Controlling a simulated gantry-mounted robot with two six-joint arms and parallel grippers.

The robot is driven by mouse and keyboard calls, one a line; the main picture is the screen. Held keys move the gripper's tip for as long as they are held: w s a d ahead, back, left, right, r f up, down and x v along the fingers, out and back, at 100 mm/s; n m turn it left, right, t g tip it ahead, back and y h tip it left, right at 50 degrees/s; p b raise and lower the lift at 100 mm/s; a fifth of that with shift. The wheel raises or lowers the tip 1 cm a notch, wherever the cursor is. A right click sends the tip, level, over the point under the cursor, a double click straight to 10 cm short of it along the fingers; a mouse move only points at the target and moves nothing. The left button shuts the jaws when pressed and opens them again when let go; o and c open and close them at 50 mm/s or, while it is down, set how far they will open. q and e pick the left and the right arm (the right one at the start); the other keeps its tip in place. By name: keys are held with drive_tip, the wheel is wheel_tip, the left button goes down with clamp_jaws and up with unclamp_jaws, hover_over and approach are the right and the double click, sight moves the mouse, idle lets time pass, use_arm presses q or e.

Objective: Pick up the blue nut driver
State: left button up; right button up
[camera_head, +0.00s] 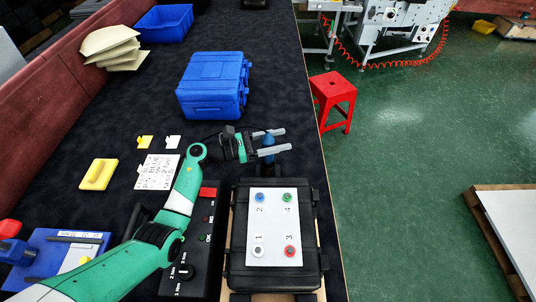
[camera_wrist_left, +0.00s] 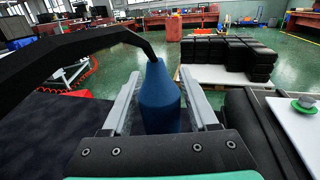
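The blue nut driver (camera_head: 268,141) stands roughly upright near the table's right edge, just beyond the black case. My left gripper (camera_head: 272,143) reaches it from the left, with one finger on each side of its blue handle. In the left wrist view the handle (camera_wrist_left: 161,103) rises between the two grey fingers of my left gripper (camera_wrist_left: 160,98). The fingers look spread, with narrow gaps beside the handle, so I see no clear grip. The driver's lower end is hidden. My right gripper is not in view.
The black case (camera_head: 240,240) with a white button panel (camera_head: 273,238) lies just in front of the driver. A blue toolbox (camera_head: 213,85) stands behind my gripper. A yellow block (camera_head: 97,174) and a white lettered plate (camera_head: 157,172) lie to the left. A red stool (camera_head: 333,95) stands off the table.

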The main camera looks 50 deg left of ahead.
use_arm(q)
clamp_jaws()
idle(1.1)
